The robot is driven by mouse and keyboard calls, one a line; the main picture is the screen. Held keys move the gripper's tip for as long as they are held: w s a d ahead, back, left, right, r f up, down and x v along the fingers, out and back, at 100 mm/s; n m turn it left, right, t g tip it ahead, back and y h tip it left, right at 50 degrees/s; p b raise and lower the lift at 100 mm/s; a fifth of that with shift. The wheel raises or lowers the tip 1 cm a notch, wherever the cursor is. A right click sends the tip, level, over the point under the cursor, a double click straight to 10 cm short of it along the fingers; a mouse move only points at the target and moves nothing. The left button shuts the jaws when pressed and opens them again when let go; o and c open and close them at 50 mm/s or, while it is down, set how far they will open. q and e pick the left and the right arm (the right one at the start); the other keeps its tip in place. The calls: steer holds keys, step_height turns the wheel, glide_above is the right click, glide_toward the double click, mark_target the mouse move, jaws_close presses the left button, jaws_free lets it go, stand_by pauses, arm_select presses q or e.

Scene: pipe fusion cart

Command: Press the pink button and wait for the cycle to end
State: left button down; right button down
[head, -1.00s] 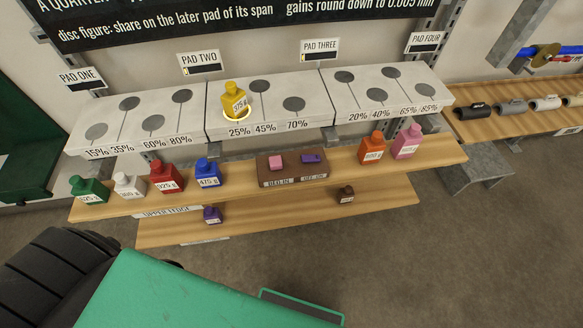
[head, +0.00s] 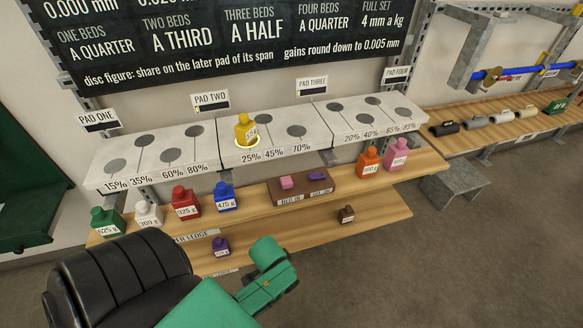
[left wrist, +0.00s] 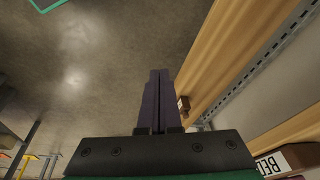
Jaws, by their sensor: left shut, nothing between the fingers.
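The pink button (head: 287,182) sits on the left of a brown box (head: 303,190) on the upper wooden shelf, above a label that seems to read "BED-IN". A purple button (head: 318,173) is to its right. Part of this box (left wrist: 294,158) shows at the lower right of the left wrist view. My left gripper (left wrist: 156,72) is shut and empty there, its dark fingers together and apart from the box. In the head view my green arm is low in front of the shelves, and its fingertips cannot be made out. My right gripper is not in view.
Several bottles line the upper shelf, with orange (head: 368,160) and pink (head: 396,154) ones right of the box.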

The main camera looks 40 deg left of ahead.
arm_select(q)
step_height(320, 180, up, 8)
steer(key=w+a+r+m+t, duration=0.1)
steer(key=w+a+m, duration=0.1)
step_height(320, 180, up, 16)
steer(key=m+t+y, duration=0.1)
steer(key=m+t, duration=0.4)
steer(key=m, duration=1.6)
glide_above(285, 183)
steer(key=shift+w+r, duration=0.1)
steer(key=shift+r, duration=0.2)
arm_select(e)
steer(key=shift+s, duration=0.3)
arm_select(q)
steer(key=shift+a, duration=0.1)
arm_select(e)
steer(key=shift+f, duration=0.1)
